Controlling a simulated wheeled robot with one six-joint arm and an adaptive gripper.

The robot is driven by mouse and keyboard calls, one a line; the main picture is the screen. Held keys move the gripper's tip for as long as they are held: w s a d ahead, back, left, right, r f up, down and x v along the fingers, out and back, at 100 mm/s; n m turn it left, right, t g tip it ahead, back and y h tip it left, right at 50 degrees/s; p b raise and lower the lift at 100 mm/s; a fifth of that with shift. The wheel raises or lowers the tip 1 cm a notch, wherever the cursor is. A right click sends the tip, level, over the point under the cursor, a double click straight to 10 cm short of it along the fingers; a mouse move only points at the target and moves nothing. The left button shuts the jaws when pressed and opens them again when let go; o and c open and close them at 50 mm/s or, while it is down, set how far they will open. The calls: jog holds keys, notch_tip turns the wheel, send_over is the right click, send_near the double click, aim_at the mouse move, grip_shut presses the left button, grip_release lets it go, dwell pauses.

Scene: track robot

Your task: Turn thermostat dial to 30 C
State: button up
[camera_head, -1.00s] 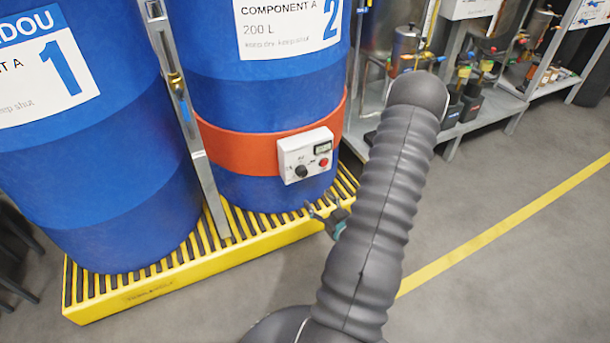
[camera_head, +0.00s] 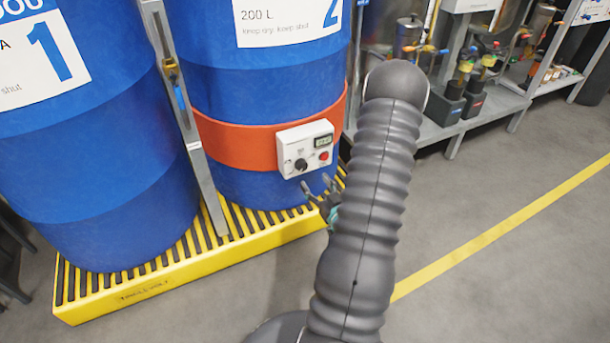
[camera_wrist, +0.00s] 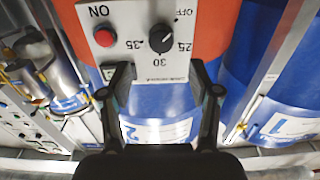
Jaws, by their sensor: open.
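The thermostat box (camera_head: 305,149) is white and sits on the orange band around blue drum 2. Its black dial (camera_head: 301,165) is at the lower left, beside a red button (camera_head: 324,156) and a small display (camera_head: 322,142). In the wrist view the dial (camera_wrist: 161,38) appears upside down, with OFF, 25, 30 and 35 around it. Its pale pointer mark appears to lie on the OFF–25 side; the exact reading is unclear. My gripper (camera_head: 318,185) is open and empty, just below the box. In the wrist view its spread fingers (camera_wrist: 165,78) stand short of the dial, apparently not touching.
Blue drum 1 (camera_head: 95,150) stands at left, with a grey metal post (camera_head: 188,120) between the drums. The yellow slatted pallet (camera_head: 130,300) lies under both. A metal shelf with equipment (camera_head: 490,105) is at right. Grey floor is open at the lower right.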

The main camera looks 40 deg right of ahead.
aim_at(303, 167)
jog(key=b, duration=0.1)
jog(key=w+b, duration=0.1)
jog(key=b, duration=0.1)
jog(key=shift+d+f, duration=0.15)
jog(key=shift+f, duration=0.15)
jog(key=shift+w+b, duration=0.1)
jog(key=shift+b, duration=0.85)
jog(key=b, duration=0.4)
jog(key=shift+w, duration=0.3)
jog(key=shift+r+x, duration=0.15)
jog(key=shift+x, duration=1.2)
jog(key=shift+r+x, duration=0.15)
jog(key=shift+x, duration=1.2)
jog(key=c, duration=1.2)
